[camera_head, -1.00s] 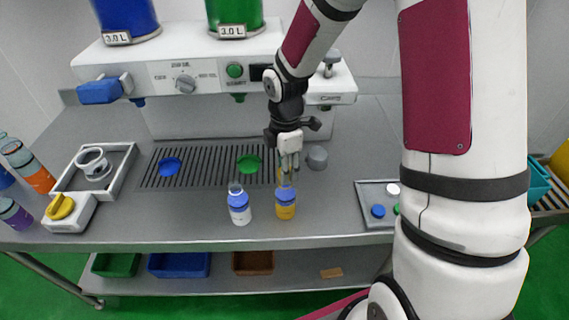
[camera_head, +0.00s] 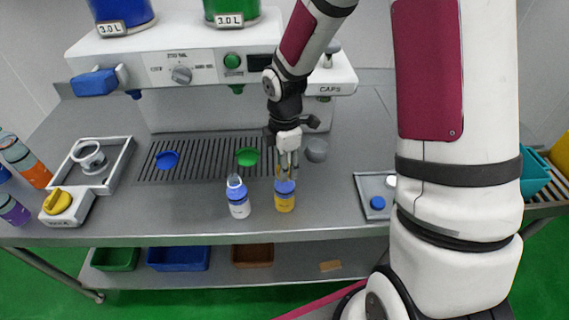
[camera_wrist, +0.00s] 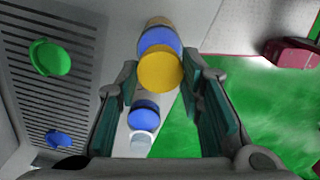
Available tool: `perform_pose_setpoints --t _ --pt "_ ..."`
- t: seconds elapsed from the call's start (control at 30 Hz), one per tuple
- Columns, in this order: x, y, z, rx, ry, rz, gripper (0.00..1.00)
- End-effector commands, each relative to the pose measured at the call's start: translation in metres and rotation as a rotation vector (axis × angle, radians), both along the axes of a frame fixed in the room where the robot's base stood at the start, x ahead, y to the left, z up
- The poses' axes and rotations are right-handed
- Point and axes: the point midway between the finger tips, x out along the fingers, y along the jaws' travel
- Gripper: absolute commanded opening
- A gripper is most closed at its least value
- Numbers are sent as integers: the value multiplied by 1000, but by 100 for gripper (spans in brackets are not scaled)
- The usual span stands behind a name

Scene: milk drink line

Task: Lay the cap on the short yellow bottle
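The short yellow bottle (camera_head: 285,203), with a blue band round its upper part, stands upright near the table's front edge. In the wrist view its blue band (camera_wrist: 160,40) shows just beyond a round yellow cap (camera_wrist: 160,70). My gripper (camera_head: 286,176) points down over this bottle. In the wrist view my gripper (camera_wrist: 159,76) has its fingertips on either side of the yellow cap, closed on it. The cap is over or at the bottle's top; I cannot tell whether they touch. The fingers hide the bottle's neck in the head view.
A white bottle with a blue band (camera_head: 239,200) stands close on the left. A tray (camera_head: 367,186) with a blue cap (camera_head: 377,203) lies right, partly behind my arm. A dispenser (camera_head: 180,70) stands over a drip grate (camera_head: 205,160).

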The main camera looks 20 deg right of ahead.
Motion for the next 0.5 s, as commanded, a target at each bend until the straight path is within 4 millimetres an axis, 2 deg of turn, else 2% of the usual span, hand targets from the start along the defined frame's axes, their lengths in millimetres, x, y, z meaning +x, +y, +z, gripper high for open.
perform_pose_setpoints --t 0.03,0.1,0.5 --pt "0 0 0 0 0 0 46" --pt "0 0 0 0 0 0 58" --pt "1 0 6 0 -3 -1 58"
